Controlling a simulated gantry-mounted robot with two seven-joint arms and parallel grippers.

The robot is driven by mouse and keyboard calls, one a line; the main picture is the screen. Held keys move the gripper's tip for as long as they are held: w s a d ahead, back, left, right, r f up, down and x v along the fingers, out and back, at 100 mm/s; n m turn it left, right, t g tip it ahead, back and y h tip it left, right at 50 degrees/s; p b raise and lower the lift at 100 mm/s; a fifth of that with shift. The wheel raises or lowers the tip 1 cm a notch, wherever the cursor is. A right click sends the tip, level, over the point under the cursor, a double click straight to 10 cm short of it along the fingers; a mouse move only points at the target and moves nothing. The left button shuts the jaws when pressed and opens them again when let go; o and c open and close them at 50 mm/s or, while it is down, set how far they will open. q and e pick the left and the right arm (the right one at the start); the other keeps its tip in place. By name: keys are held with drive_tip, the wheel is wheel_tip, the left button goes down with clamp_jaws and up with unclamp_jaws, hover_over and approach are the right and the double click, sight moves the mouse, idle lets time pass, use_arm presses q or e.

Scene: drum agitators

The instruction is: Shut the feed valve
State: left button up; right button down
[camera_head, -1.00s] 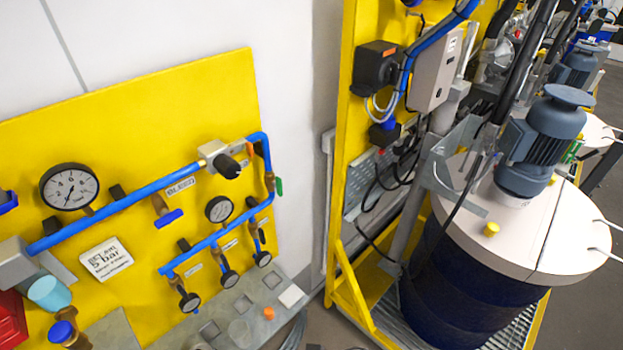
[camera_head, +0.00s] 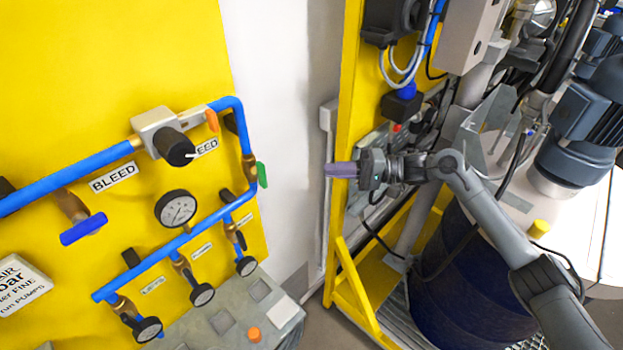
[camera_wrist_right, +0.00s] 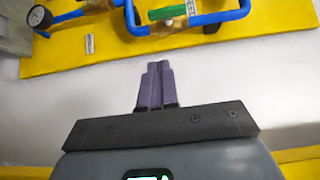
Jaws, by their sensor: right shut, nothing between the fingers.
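On the yellow panel (camera_head: 120,60) a blue pipe carries several valves. A green-handled valve (camera_head: 262,174) sits on the pipe's right vertical run; its green handle also shows at the top of the right wrist view (camera_wrist_right: 172,12). An orange handle (camera_head: 212,120) is near the pipe's upper right corner, above a partly hidden label ending in "EED" (camera_head: 207,147). I cannot tell which one is the feed valve. My right gripper (camera_head: 328,170), with purple fingers, is shut and empty, pointing left, apart from and right of the green handle. My left gripper is not in view.
A blue-handled valve (camera_head: 84,229) sits by a "BLEED" label (camera_head: 114,177). A black regulator knob (camera_head: 174,147) and gauge (camera_head: 176,209) stick out. A yellow frame post (camera_head: 345,100) and blue drum (camera_head: 455,280) stand right. A grey ledge (camera_head: 195,325) lies below.

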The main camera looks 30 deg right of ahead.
sight(262, 176)
drive_tip(key=s+a+p+x, duration=0.1)
drive_tip(key=s+p+x, duration=0.1)
drive_tip(key=x, duration=1)
drive_tip(key=shift+a+p, duration=0.35)
drive_tip(key=shift+p, duration=0.15)
drive_tip(key=shift+s, duration=0.1)
